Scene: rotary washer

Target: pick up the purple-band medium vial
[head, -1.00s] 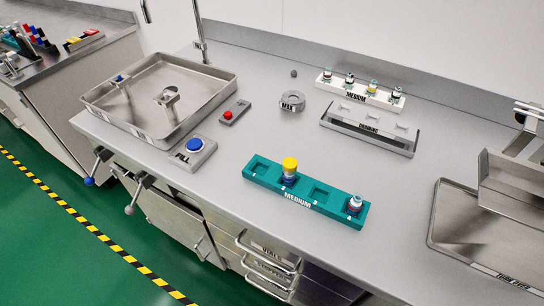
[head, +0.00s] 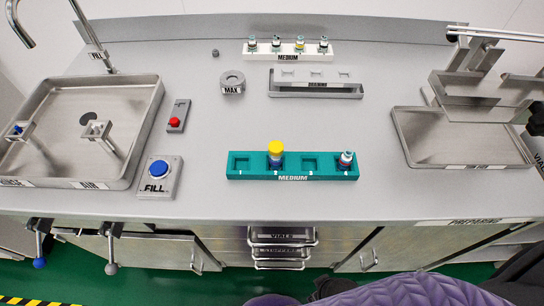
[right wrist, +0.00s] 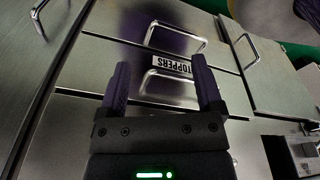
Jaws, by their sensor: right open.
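A teal rack marked MEDIUM (head: 240,173) stands near the counter's front edge in the head view. A yellow-capped vial (head: 276,158) with a dark blue or purple body stands upright in its second slot from the left. A smaller vial (head: 345,160) with a pale top and a reddish mark stands in the rightmost slot. The other two slots are empty. Which vial bears the purple band is too small to tell. My right gripper (right wrist: 160,82) is open and empty in the right wrist view, facing the drawer fronts below the counter. My left gripper is out of view.
A sink tray (head: 130,150), a FILL button (head: 159,169) and a red-button box (head: 175,122) lie left. A metal tray (head: 460,150) lies right.

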